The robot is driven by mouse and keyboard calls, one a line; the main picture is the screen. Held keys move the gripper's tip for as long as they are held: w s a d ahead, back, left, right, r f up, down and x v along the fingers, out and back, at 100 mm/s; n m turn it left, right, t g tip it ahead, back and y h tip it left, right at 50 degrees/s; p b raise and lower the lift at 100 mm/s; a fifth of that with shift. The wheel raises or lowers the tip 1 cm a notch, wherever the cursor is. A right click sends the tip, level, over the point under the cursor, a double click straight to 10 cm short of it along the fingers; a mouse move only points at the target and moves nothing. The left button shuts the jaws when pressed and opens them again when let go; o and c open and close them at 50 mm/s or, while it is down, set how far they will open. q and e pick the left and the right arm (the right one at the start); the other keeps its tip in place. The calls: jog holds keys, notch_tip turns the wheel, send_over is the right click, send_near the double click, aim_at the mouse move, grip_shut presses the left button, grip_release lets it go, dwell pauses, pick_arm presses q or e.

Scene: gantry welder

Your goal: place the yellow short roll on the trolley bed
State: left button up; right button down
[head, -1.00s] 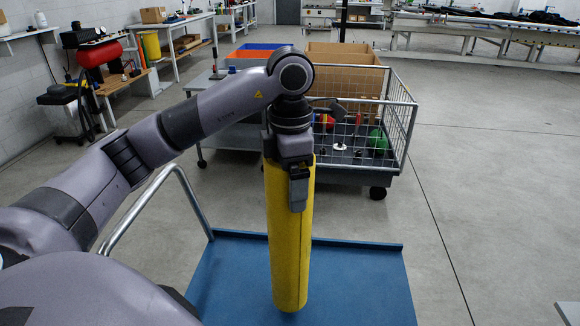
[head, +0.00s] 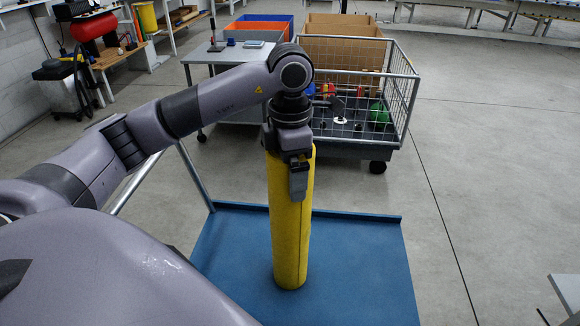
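The yellow short roll (head: 291,230) is a long yellow cylinder standing upright in the middle of the head view. My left gripper (head: 298,178) is at its top end, pointing down, with one finger against the near side of the roll; it looks shut on it. The far finger is hidden. The trolley bed (head: 350,265) is a flat blue plate with a low rim under the roll. The roll's lower end appears over the bed, close to its surface; I cannot tell whether they touch. My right gripper is not in view.
The trolley's grey tube handle (head: 195,175) rises at the bed's left. A wire-sided cart (head: 405,95) with cardboard boxes and coloured items stands behind the bed. A grey table (head: 222,52) adjoins it. Open floor (head: 480,170) lies to the right.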

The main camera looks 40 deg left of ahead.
pick_arm(q)
jog(key=shift+r, duration=0.1)
notch_tip(320, 180, up, 12)
jog(key=p, duration=0.2)
dwell(0.5)
jog(key=shift+s, duration=0.15)
dwell(0.4)
